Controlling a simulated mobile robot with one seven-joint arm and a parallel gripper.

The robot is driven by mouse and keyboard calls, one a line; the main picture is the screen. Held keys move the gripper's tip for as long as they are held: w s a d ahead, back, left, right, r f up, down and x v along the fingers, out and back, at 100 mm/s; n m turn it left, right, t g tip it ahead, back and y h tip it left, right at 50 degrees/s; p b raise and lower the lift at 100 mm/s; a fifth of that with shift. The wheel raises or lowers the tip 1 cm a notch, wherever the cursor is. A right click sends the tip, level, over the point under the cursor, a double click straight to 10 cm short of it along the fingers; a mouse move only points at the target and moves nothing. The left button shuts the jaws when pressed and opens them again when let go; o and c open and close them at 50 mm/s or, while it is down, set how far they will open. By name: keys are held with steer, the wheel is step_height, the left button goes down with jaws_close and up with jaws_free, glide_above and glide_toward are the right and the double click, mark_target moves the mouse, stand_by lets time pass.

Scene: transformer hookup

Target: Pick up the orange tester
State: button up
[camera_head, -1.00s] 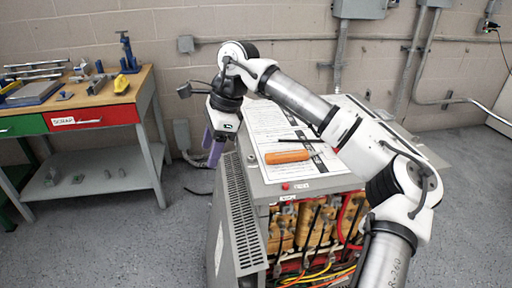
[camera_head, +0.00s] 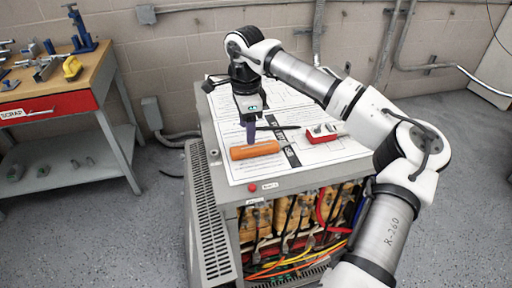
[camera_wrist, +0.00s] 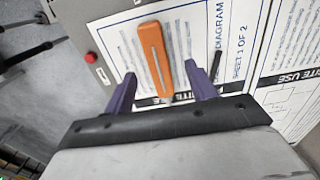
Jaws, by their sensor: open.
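The orange tester (camera_head: 254,150) lies on the paper diagram on top of the grey transformer cabinet, near its front left. In the wrist view the orange tester (camera_wrist: 155,58) lies lengthwise between the two purple fingers, with its near end reaching between the tips. My gripper (camera_head: 251,138) is over the cabinet top just behind the tester, pointing down. In the wrist view my gripper (camera_wrist: 160,85) is open, with one finger on each side of the tester and a gap on both sides. I cannot tell the exact height of the fingers above it.
A dark thin probe (camera_head: 272,128) and a red and white item (camera_head: 322,133) lie on the paper near the tester. A red button (camera_head: 252,187) sits at the cabinet's front edge. The cabinet front is open, showing cables (camera_head: 290,262). A workbench (camera_head: 75,85) stands at left.

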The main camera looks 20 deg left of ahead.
mark_target(250, 147)
steer(key=shift+d+f+p, duration=0.25)
steer(key=shift+f+p, duration=0.25)
steer(key=shift+f, duration=1)
steer(key=shift+d+f+p, duration=0.2)
steer(key=shift+f+p, duration=0.25)
steer(key=shift+f, duration=1.05)
steer(key=c, duration=1.1)
